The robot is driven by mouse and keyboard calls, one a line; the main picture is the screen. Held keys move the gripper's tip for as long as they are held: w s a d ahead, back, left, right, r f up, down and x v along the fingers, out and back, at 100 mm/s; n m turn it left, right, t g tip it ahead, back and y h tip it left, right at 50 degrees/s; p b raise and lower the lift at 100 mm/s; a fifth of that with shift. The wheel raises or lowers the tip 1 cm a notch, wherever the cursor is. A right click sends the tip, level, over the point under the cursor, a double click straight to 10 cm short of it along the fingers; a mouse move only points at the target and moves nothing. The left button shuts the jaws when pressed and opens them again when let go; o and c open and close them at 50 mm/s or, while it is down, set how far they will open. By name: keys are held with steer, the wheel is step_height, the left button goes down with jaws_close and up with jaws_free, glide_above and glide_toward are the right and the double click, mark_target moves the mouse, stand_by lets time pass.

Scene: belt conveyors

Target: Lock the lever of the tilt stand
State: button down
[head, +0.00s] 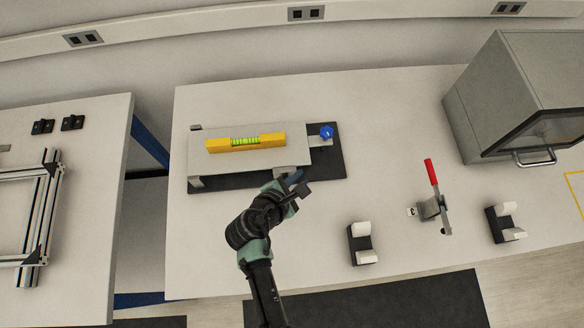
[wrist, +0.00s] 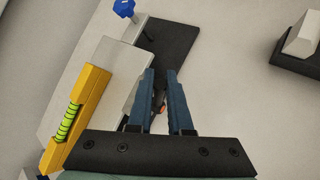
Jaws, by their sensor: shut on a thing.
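The tilt stand has a light grey plate (head: 235,162) over a dark base (head: 325,168), with a blue knob (head: 327,132) at its right end. A yellow spirit level (head: 218,146) with a green vial lies on the plate; its bubble is too small to read. My gripper (head: 296,182) is at the stand's front right corner. In the wrist view its blue fingers (wrist: 167,80) stand on either side of a small dark and reddish part, which seems to be the stand's lever (wrist: 160,97). The lever is mostly hidden by the fingers, so its angle cannot be told.
A toggle clamp with a red handle (head: 431,172) stands to the right, between two black holders with white blocks (head: 362,243) (head: 504,222). A grey cabinet (head: 500,95) is at the back right. The table between stand and clamp is clear.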

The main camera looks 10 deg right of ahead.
steer(key=d+f+m+y+p, duration=0.1)
steer(key=y, duration=0.1)
steer(key=d+f+m+y+p, duration=0.1)
steer(key=y+p, duration=0.1)
steer(key=y, duration=0.1)
steer(key=shift+d+f, duration=0.15)
steer(key=shift+d, duration=0.05)
steer(key=shift+d+f+m+y+b, duration=0.15)
steer(key=shift+f+m+y+b, duration=0.25)
steer(key=shift+y+b, duration=0.55)
steer(key=shift+f+y, duration=0.1)
steer(key=shift+y, duration=0.15)
steer(key=c, duration=0.8)
jaws_free()
steer(key=shift+c, duration=0.2)
